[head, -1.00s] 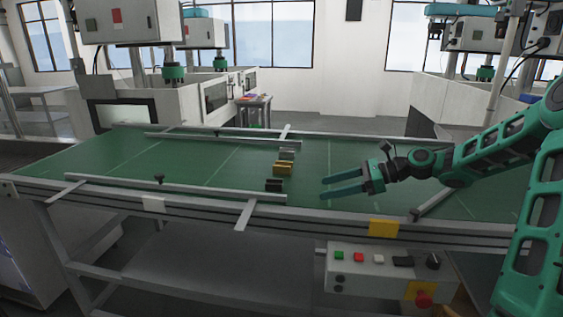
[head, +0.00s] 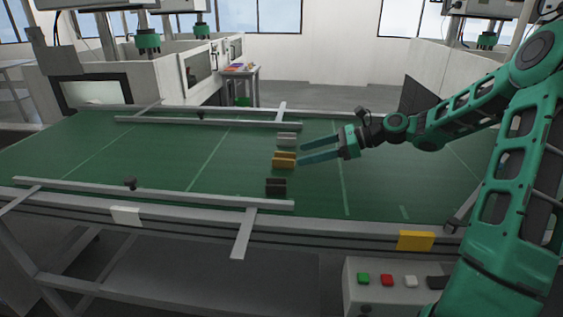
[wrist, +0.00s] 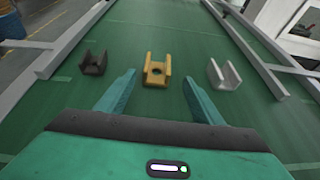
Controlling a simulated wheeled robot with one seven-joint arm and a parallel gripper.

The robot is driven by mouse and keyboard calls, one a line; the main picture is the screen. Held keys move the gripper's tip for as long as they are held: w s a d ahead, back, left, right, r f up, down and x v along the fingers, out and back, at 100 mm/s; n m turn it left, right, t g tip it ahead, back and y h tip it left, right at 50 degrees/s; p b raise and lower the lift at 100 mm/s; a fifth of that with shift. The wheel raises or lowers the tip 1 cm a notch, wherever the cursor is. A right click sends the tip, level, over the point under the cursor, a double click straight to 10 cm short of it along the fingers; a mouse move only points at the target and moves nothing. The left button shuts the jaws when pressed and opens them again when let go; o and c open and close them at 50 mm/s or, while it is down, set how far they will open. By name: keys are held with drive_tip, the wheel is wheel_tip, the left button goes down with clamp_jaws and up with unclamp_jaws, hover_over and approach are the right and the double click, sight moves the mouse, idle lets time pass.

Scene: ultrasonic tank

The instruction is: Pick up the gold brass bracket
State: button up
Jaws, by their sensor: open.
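The gold brass bracket (head: 284,159) sits on the green belt between a dark bracket (head: 276,187) and a silver bracket (head: 287,139). In the wrist view the gold bracket (wrist: 156,71) is a U shape with a hole in its base, just ahead of the gap between my fingers. My gripper (head: 300,150) is open and empty, its teal fingers pointing left toward the gold bracket in the head view. In the wrist view my gripper (wrist: 158,88) has its two fingertips apart, left and right of the bracket's line. I cannot tell the exact height of the fingers above the belt.
The dark bracket (wrist: 94,62) and the silver bracket (wrist: 223,75) flank the gold one with clear belt between. Metal guide rails (head: 160,191) run along the green conveyor belt (head: 120,152). A control box with coloured buttons (head: 387,280) is at the front.

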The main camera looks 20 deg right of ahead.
sight(284, 160)
drive_tip(key=x, duration=0.3)
drive_tip(key=shift+a+r+x, duration=0.1)
drive_tip(key=shift+r+x, duration=0.05)
drive_tip(key=shift+x, duration=1.15)
drive_tip(key=shift+a+r+x, duration=0.15)
drive_tip(key=shift+x, duration=1.1)
drive_tip(key=shift+s, duration=0.2)
clamp_jaws()
